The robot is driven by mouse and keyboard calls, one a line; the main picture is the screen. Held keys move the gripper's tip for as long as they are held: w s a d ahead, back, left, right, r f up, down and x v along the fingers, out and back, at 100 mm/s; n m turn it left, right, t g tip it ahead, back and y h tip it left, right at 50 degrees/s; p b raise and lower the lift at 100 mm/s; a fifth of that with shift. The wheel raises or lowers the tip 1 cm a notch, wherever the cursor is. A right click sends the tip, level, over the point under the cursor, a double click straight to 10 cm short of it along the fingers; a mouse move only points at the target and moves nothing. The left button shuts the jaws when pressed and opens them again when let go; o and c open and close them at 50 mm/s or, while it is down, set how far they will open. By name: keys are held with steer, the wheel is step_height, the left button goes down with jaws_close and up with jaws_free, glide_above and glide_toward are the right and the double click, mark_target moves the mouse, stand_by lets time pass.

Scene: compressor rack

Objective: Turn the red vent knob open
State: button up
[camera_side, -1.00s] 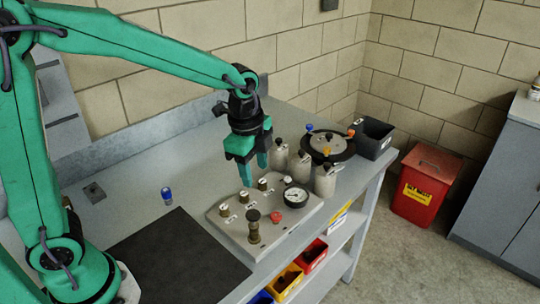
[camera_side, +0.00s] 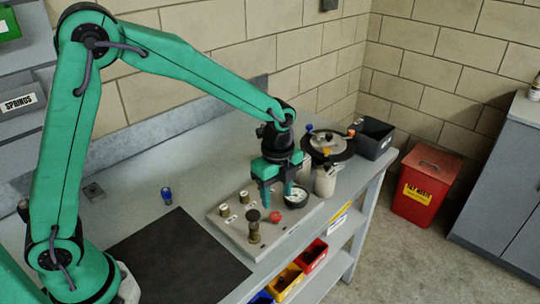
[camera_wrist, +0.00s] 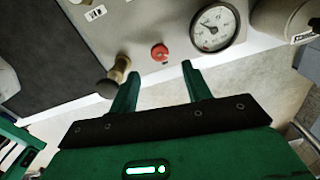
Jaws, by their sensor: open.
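The red vent knob (camera_side: 275,216) sits on the front part of the pale panel (camera_side: 237,240), beside the round gauge. It also shows in the wrist view (camera_wrist: 159,53), just beyond the gap between my fingertips. My gripper (camera_side: 276,205) points down over the panel, its fingers apart and empty. In the wrist view my gripper (camera_wrist: 160,72) has one finger to each side of the knob's line, without visible contact. The side view does not clearly show the height of the fingertips above the knob.
The gauge (camera_wrist: 215,26) is close to the right finger. A dark-topped brass valve (camera_side: 253,224) stands to the knob's left. Pale bottles (camera_side: 325,181) stand behind the panel at right. A dark mat (camera_side: 178,260) leaves clear room at left.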

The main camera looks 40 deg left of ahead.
mark_target(276, 215)
steer(key=shift+f, duration=3.2)
steer(key=c, duration=1)
